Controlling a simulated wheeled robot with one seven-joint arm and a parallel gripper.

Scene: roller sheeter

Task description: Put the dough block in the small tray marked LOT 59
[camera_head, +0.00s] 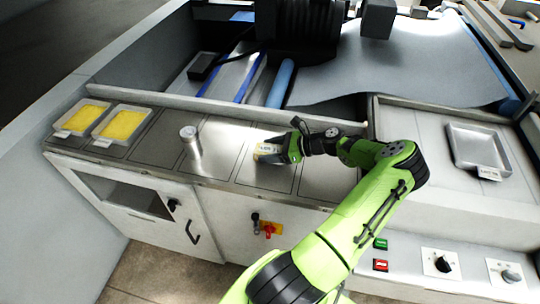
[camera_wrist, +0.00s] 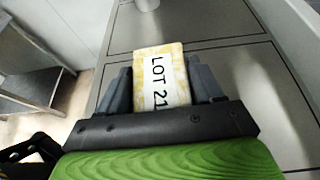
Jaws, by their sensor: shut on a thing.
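My gripper (camera_wrist: 165,82) is shut on a pale yellow dough block (camera_wrist: 172,50). The block's white label reads LOT 21 in the wrist view. In the head view the block (camera_head: 266,149) and my gripper (camera_head: 284,150) are over the middle of the steel counter; I cannot tell whether the block touches it. An empty grey metal tray (camera_head: 480,142) sits on the raised surface at the right. The tag on its front edge (camera_head: 488,173) starts with LOT, but its number is too small to read surely.
Two white trays with yellow contents (camera_head: 80,118) (camera_head: 120,124) stand at the counter's left end; their tags are unreadable. A metal cylinder (camera_head: 191,143) stands between them and my gripper.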

